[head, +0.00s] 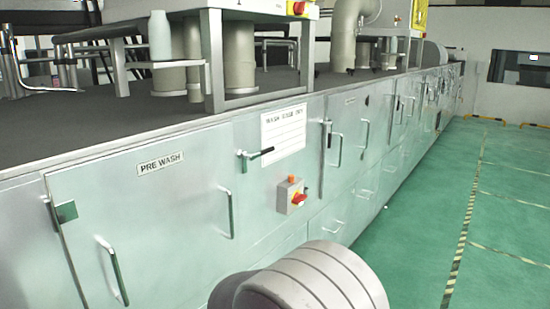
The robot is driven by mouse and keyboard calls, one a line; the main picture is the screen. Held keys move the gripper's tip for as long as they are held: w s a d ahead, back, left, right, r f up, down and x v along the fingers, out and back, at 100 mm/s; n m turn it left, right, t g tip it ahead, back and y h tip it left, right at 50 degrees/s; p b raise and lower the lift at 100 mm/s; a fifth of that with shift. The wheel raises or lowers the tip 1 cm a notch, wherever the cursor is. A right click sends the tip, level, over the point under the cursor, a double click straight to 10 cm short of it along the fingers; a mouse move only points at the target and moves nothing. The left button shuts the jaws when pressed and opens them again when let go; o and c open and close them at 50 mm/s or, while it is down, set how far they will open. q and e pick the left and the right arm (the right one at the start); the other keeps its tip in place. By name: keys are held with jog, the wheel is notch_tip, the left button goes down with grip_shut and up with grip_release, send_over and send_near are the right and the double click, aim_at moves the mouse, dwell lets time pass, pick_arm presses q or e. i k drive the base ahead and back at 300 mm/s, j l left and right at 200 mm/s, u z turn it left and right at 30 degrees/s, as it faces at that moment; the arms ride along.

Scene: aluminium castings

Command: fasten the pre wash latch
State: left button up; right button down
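The PRE WASH door (150,215) is a pale metal panel in the front of the long machine, at the left of the head view. It looks shut or nearly shut; I cannot tell if it is fully flush. Its label (161,162) is near the top. A latch (254,153) with a black grip is by the door's upper right edge. Its lever lies about level, with the grip pointing right, away from the door. I cannot tell whether it engages the door. Neither gripper is in view; a rounded grey link of my own arm shows at the bottom.
Bar handles stand out from the door at left (113,271) and right (228,212). More doors continue beyond. The green floor (430,215) at right is clear.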

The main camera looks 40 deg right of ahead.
aim_at(239, 154)
jog(key=z, duration=1.4)
jog(key=i+l+u, duration=0.1)
jog(key=i+l, duration=0.25)
jog(key=i+l+u, duration=0.1)
jog(key=i+l, duration=0.3)
jog(key=i+l+u, duration=0.15)
jog(key=i+l, duration=0.25)
jog(key=i+l+u, duration=0.1)
jog(key=i+l, duration=0.25)
jog(key=i+l+u, duration=0.1)
jog(key=i+l, duration=0.2)
jog(key=l, duration=0.3)
jog(key=i+l+u, duration=0.1)
jog(key=i+l, duration=0.2)
jog(key=l, duration=0.2)
